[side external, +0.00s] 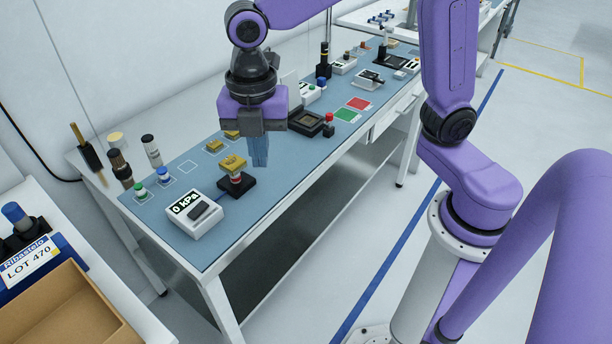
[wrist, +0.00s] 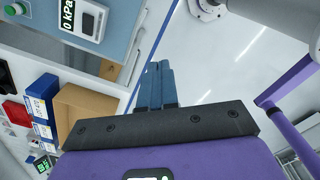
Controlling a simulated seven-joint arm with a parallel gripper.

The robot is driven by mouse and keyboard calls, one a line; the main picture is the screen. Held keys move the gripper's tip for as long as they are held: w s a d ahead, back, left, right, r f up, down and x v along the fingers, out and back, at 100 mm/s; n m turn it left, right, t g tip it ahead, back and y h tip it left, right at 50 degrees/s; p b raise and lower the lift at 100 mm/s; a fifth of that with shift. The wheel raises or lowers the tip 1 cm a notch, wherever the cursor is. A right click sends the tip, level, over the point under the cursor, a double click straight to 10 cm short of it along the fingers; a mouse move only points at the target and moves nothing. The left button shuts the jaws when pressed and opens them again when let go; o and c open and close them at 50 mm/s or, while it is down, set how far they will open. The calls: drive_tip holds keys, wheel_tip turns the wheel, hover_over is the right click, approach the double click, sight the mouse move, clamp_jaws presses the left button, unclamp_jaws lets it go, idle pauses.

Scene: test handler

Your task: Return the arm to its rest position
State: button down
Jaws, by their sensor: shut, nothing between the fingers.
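My gripper (side external: 260,163) hangs over the blue-topped bench (side external: 213,245), pointing down. Its blue fingers are together with nothing between them. They appear above the bench, near the dark test socket (side external: 306,122) and a black stand (side external: 236,188) with a red part and a gold piece on top. In the wrist view the closed fingers (wrist: 157,68) show against the floor and the bench edge. My purple arm reaches in from its base at the right.
A white meter (side external: 194,214) reading 0 kPa sits at the bench's near end; it also shows in the wrist view (wrist: 84,20). Red (side external: 359,103) and green (side external: 346,115) pads lie farther along. A cardboard box (side external: 62,312) stands lower left. Open floor lies before the bench.

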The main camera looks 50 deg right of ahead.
drive_tip(key=s+d+f+m, duration=0.1)
drive_tip(key=s+d+m, duration=0.5)
drive_tip(key=s, duration=0.3)
drive_tip(key=shift+s+d+m, duration=0.4)
drive_tip(key=shift+d, duration=0.4)
drive_tip(key=c, duration=1.6)
unclamp_jaws()
drive_tip(key=s+d+m, duration=0.1)
drive_tip(key=s+d, duration=0.1)
drive_tip(key=s+d+f+m, duration=0.1)
drive_tip(key=s+d+m, duration=0.1)
drive_tip(key=s+d+f+m, duration=0.1)
drive_tip(key=s+d+m, duration=0.1)
drive_tip(key=shift+s+d+f, duration=0.2)
drive_tip(key=shift+s+f, duration=0.05)
drive_tip(key=shift+s, duration=0.05)
drive_tip(key=o, duration=0.7)
drive_tip(key=shift+s+d+f+m, duration=0.1)
drive_tip(key=shift+m, duration=0.2)
wheel_tip(320, 180, up, 3)
drive_tip(key=n, duration=0.5)
hover_over(192, 215)
wheel_tip(192, 215, down, 17)
drive_tip(key=shift+r, duration=0.1)
